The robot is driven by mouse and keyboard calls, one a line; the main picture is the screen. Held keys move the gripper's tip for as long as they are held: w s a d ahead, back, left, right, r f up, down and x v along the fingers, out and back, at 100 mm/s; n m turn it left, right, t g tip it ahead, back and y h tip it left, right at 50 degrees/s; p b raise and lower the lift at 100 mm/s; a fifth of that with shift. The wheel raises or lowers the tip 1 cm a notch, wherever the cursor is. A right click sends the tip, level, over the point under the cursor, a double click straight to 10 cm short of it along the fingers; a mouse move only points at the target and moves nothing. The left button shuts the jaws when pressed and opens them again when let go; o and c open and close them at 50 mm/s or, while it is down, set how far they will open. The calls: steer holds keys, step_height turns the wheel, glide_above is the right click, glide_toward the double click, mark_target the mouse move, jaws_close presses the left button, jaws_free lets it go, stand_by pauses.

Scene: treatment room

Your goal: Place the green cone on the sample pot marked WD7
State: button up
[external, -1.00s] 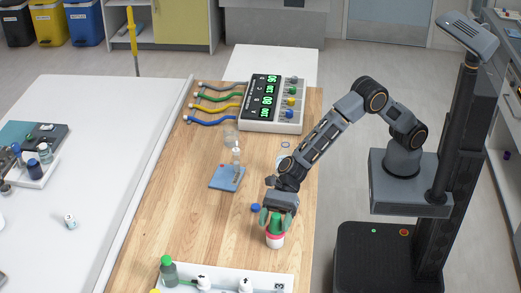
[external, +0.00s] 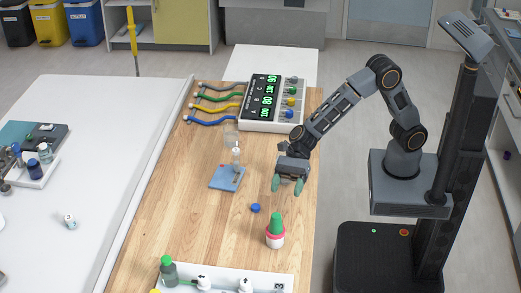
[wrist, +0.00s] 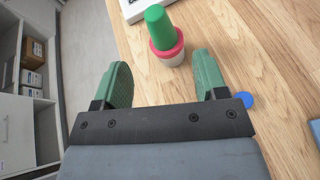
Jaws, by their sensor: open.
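The green cone (external: 276,222) stands upright on a white pot with a red-pink rim (external: 275,240), near the front right of the wooden table. No marking on the pot can be read from here. In the wrist view the cone (wrist: 158,27) sits on the pot (wrist: 168,57) beyond my fingertips. My gripper (external: 288,186) is open and empty, above the table and behind the cone, apart from it. Its two green fingers (wrist: 162,82) show in the wrist view with nothing between them.
A small blue cap (external: 255,208) lies left of the pot. A blue pad (external: 227,179) with a small item on it lies further left. A monitor box (external: 272,126) stands at the back. A white tray (external: 222,282) with bottles lies at the front.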

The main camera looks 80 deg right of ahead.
steer(key=s+d+n+h, duration=0.4)
steer(key=s+d+n, duration=0.2)
steer(key=d, duration=0.5)
steer(key=s+d+r+n+h, duration=0.1)
steer(key=s+d+n+h, duration=0.3)
steer(key=d+n, duration=0.4)
steer(key=s+d+n+h, duration=0.5)
steer(key=s+d+n, duration=0.2)
steer(key=d, duration=0.8)
steer(key=shift+s+d+r+n, duration=0.3)
steer(key=shift+d+r+n, duration=0.1)
steer(key=shift+n, duration=0.1)
steer(key=shift+t, duration=0.3)
step_height(320, 180, up, 4)
steer(key=p, duration=0.3)
steer(key=shift+r+p, duration=0.1)
steer(key=shift+p, duration=0.2)
